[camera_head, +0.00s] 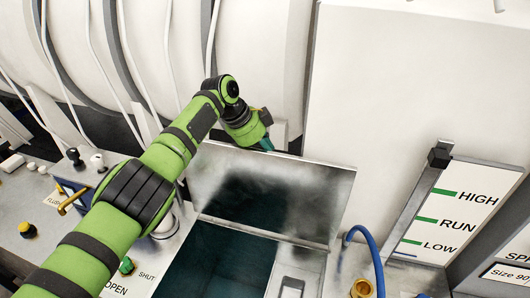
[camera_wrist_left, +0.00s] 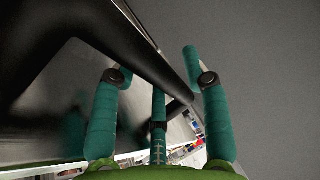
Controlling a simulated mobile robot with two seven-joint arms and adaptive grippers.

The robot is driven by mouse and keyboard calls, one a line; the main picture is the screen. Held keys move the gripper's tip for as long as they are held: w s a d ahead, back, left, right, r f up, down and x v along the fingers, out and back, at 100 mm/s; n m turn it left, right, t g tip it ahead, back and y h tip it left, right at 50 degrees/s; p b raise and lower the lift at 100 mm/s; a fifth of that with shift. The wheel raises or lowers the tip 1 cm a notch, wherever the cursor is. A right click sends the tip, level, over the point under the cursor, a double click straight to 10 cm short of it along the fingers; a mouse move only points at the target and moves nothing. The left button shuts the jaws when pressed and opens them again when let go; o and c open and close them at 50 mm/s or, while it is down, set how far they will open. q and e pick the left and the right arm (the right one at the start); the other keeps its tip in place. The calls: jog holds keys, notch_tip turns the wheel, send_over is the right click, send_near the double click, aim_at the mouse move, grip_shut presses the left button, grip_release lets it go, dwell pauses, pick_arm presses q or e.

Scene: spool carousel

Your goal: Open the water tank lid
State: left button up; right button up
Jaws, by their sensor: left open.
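The water tank lid (camera_head: 300,191) is a shiny metal panel in the head view. It stands raised at the back of the tank opening, tilted up from its lower edge, with a dark reflection on its face. The water tank (camera_head: 212,268) below it is uncovered and shows dark teal inside. My left gripper (camera_head: 266,143) is at the lid's upper edge, left of its middle, and partly hidden by it. In the left wrist view the teal fingers (camera_wrist_left: 155,68) are spread apart and hold nothing. A dark bar crosses behind them. I cannot tell whether they touch the lid. My right gripper is not in view.
A blue hose (camera_head: 370,248) curves up right of the tank. A level gauge (camera_head: 449,217) marked HIGH, RUN and LOW stands farther right. Knobs and a yellow-handled valve (camera_head: 73,201) are at the left. A large white cylinder (camera_head: 180,50) is behind.

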pick_arm(q)
jog(key=shift+w+d+f, duration=0.1)
jog(key=shift+w+d, duration=0.1)
jog(key=shift+d, duration=0.05)
jog(key=shift+s, duration=0.1)
jog(key=shift+a, duration=0.1)
jog(key=v, duration=1.2)
